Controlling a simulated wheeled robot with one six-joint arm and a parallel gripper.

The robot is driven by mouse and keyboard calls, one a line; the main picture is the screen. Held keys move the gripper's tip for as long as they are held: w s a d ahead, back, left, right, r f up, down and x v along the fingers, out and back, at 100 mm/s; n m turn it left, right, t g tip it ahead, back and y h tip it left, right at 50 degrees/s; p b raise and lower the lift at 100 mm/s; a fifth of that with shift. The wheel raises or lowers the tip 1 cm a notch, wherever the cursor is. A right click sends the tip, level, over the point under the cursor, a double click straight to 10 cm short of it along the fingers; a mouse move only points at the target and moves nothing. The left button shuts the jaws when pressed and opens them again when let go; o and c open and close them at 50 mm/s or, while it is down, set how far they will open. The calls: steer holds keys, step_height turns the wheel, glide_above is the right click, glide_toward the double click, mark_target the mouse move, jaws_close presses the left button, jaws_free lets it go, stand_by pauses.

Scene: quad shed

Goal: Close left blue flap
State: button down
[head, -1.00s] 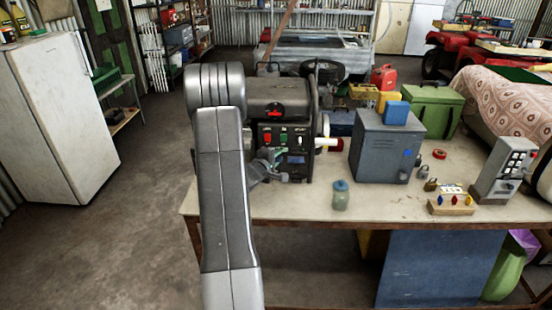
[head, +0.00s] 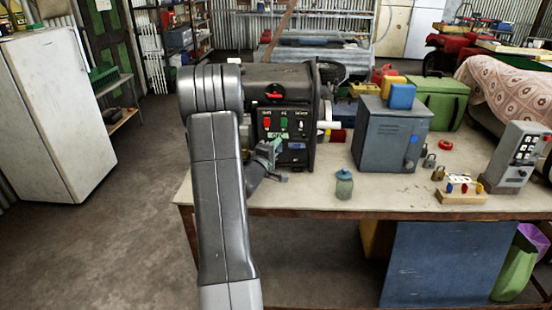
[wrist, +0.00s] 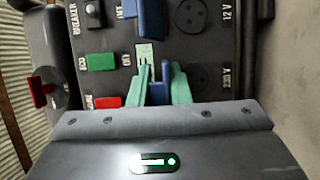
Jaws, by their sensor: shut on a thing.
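The generator (head: 312,112) stands on the bench with its dark control panel facing me. In the wrist view, the left blue flap (wrist: 157,92) is between the green fingertips of my gripper (wrist: 160,84), which is shut on it. The flap stands out from the panel beside the 230 V socket (wrist: 203,79), which is uncovered. The other blue flap (wrist: 150,20) stands out beside the 12 V socket (wrist: 190,12). In the head view, my gripper (head: 272,152) is at the panel's lower left, and my arm hides part of the generator.
A green rocker (wrist: 102,62) and red rocker (wrist: 107,102) lie close to my fingers. On the bench (head: 390,197) are a jar (head: 344,185), a grey metal box (head: 391,137) and padlocks (head: 438,173). Bare bench lies in front of the generator's right side.

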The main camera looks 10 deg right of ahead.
steer(key=f+m+t+h+b, duration=0.1)
steer(key=b, duration=0.4)
steer(key=shift+f+t+b, duration=0.1)
steer(key=shift+t+b, duration=0.25)
steer(key=shift+t, duration=0.05)
steer(key=h+b, duration=0.1)
steer(key=b, duration=0.2)
steer(key=shift+m+t+h, duration=0.3)
steer(key=shift+t, duration=0.1)
steer(key=shift+b, duration=0.6)
